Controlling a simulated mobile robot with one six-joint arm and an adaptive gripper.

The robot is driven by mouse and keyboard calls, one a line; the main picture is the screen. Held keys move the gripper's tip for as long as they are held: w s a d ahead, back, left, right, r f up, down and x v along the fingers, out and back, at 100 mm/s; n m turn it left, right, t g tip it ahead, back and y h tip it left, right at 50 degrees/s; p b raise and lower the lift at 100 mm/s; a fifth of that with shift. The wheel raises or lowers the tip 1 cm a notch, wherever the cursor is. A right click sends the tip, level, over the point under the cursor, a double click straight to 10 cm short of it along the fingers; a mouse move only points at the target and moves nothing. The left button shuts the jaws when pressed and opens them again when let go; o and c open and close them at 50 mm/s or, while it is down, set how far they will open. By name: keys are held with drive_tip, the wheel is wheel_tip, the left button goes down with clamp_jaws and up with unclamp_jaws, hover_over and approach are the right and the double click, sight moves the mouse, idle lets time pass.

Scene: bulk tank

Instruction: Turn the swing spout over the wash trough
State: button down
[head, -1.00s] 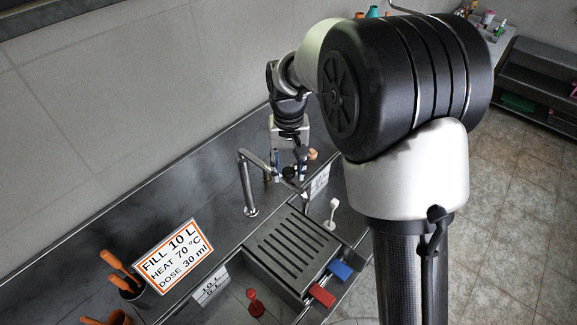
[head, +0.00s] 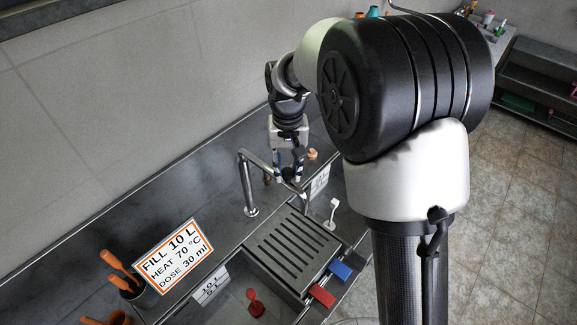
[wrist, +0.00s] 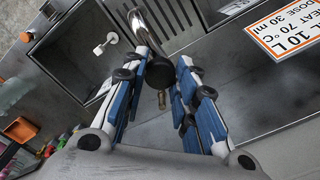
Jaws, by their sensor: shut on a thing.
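The swing spout (head: 262,166) is a bent chrome pipe. It rises from the counter behind the slatted drainer (head: 290,250) and reaches right. My gripper (head: 289,175) is at its outer end. In the wrist view the spout (wrist: 140,25) runs down to a dark end between the blue-padded fingers of my gripper (wrist: 163,95), which is shut on it. The spout's end is near the back edge of the right basin (wrist: 75,55), which holds a white plug (head: 333,207). The left basin (head: 232,305) holds a red plug (head: 256,304). I cannot tell which basin is the wash trough.
A sign (head: 173,255) stands on the counter left of the spout. Orange-handled tools (head: 120,272) stand in a pot at the far left. A red block (head: 322,295) and a blue block (head: 340,270) sit at the drainer's front. A wall runs behind.

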drive_tip(key=shift+s+a+m, duration=0.3)
drive_tip(key=shift+s+a, duration=0.1)
drive_tip(key=shift+a, duration=0.05)
drive_tip(key=s+a+m+p, duration=0.1)
drive_tip(key=s+a+m, duration=0.3)
drive_tip(key=a+m, duration=0.6)
drive_tip(key=shift+s+a+p, duration=0.15)
drive_tip(key=shift+a+p, duration=0.2)
drive_tip(key=shift+a, duration=2.45)
drive_tip(key=c, duration=1.3)
unclamp_jaws()
